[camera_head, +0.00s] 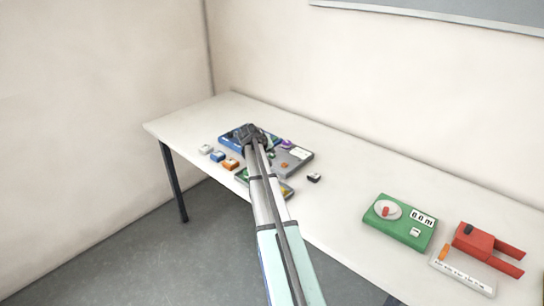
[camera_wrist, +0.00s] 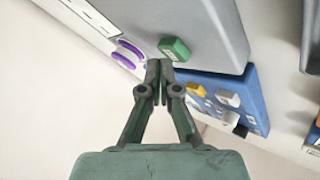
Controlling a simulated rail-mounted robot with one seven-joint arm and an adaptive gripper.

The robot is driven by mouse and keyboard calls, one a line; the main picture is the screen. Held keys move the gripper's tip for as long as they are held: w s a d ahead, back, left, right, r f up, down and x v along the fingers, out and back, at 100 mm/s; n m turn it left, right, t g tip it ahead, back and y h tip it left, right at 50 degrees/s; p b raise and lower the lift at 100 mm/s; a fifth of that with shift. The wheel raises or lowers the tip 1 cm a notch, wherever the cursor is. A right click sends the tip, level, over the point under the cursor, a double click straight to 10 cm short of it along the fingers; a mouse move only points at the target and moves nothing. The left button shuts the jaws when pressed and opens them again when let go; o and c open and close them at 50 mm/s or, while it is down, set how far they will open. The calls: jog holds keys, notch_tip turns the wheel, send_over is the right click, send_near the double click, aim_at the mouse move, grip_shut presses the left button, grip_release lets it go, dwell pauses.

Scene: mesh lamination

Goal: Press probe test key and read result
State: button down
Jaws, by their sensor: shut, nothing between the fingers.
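My gripper (camera_head: 250,134) is shut and empty, above the far-left devices on the table. In the wrist view its fingertips (camera_wrist: 158,70) are together just beside a green key (camera_wrist: 176,47) on a grey unit (camera_wrist: 205,25); I cannot tell whether they touch it. The grey unit (camera_head: 303,163) also shows in the head view, with a white label or display (camera_head: 299,153) that is too small to read. A blue panel (camera_wrist: 258,100) with yellow and white keys lies next to the grey unit. No part is clearly marked as the probe test key.
Small white (camera_head: 205,149), blue (camera_head: 217,156) and orange (camera_head: 230,164) blocks stand near the table's front edge. A green meter (camera_head: 400,225) reads about 0.0 m, beside a red two-pronged tool (camera_head: 487,246). Table between is clear.

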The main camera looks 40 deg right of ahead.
aim_at(271, 155)
jog(key=shift+f+b, duration=0.35)
jog(key=shift+f, duration=0.15)
dwell(0.4)
jog(key=shift+r, duration=0.1)
dwell(0.3)
jog(key=shift+r+p, duration=0.3)
jog(key=shift+r, duration=0.5)
jog(key=shift+r+p, duration=0.95)
jog(key=shift+r, duration=1.55)
jog(key=shift+r, duration=0.1)
